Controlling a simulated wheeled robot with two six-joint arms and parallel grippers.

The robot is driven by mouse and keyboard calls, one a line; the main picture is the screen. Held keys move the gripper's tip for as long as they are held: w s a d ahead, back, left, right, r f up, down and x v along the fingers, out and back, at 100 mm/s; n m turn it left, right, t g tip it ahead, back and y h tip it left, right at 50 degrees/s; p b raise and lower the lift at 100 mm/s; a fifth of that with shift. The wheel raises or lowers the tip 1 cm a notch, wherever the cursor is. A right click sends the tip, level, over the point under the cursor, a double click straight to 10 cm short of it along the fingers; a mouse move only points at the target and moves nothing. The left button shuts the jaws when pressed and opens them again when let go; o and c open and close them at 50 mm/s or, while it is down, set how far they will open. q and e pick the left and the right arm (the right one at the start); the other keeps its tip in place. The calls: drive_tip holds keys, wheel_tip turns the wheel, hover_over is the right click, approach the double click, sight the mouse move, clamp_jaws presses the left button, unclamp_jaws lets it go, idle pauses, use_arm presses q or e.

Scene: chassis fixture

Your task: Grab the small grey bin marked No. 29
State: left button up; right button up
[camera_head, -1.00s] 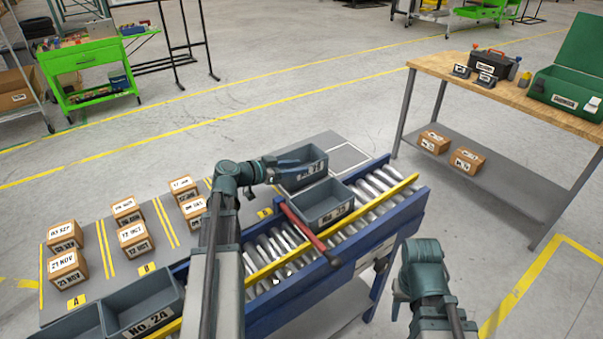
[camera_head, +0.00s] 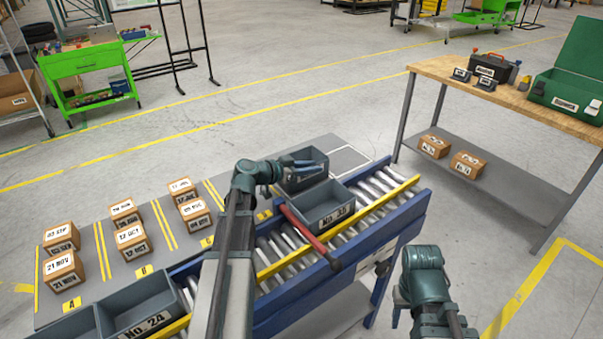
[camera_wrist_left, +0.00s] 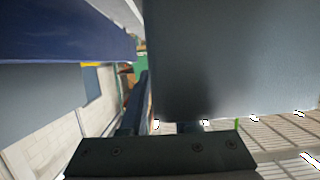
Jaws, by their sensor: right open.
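My left gripper (camera_head: 300,163) is at this bin's near upper rim. In the left wrist view a large grey wall (camera_wrist_left: 235,60), likely the bin's, fills the upper right, close against the fingers (camera_wrist_left: 165,112). One finger shows left of the wall and the other is mostly hidden, so its grip is unclear. My right gripper (camera_head: 402,300) hangs low right of the conveyor, open and away from the bins.
Another grey bin (camera_head: 322,220) sits nearer on the rollers, behind a red bar (camera_head: 303,229). Bin No. 24 (camera_head: 146,322) is at the lower left. Several cardboard boxes (camera_head: 133,243) stand on the grey mat. A wooden table (camera_head: 450,68) is at right.

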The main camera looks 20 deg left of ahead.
use_arm(q)
clamp_jaws()
idle(1.2)
